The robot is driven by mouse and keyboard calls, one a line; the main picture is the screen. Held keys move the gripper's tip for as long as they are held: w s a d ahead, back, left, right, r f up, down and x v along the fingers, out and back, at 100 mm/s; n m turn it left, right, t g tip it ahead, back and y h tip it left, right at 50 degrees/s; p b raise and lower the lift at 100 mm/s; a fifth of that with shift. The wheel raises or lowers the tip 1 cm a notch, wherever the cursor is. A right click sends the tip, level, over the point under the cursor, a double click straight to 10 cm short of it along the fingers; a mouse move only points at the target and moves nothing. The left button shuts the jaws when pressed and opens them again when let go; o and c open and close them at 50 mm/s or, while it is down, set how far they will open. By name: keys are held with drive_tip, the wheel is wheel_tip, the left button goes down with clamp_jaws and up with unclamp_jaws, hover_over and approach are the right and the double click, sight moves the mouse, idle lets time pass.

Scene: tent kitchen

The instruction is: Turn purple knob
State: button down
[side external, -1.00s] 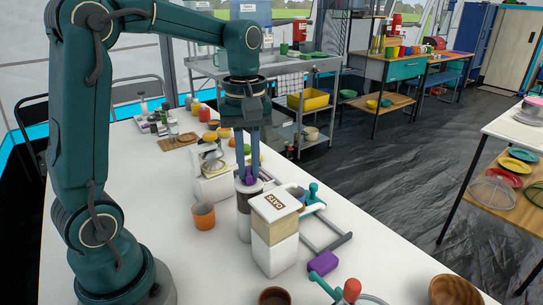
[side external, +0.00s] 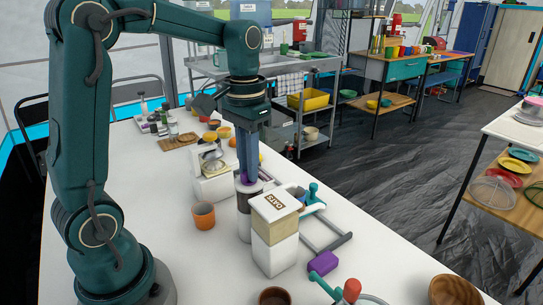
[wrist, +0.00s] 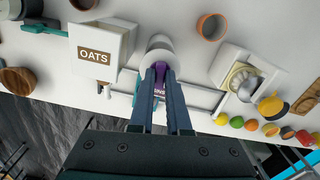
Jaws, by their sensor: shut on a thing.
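The purple knob (wrist: 160,68) sits on top of an upright cylinder with a pale top, whose dark band (side external: 244,203) shows in the side view. My gripper (side external: 247,180) points straight down over the cylinder, and its two fingers are shut on the knob. In the wrist view my gripper (wrist: 161,72) has one finger on each side of the knob. The fingers hide most of the knob in the side view.
A white OATS box (side external: 275,235) stands close beside the cylinder. An orange cup (side external: 203,216) and a white juicer (side external: 212,180) are to the left. A frame with grey bars (side external: 325,232) lies behind the box. The table's front left is clear.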

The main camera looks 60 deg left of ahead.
drive_tip(key=shift+m, duration=0.8)
drive_tip(key=c, duration=0.9)
unclamp_jaws()
drive_tip(key=shift+r, duration=0.1)
wheel_tip(320, 180, up, 4)
drive_tip(key=shift+r, duration=0.5)
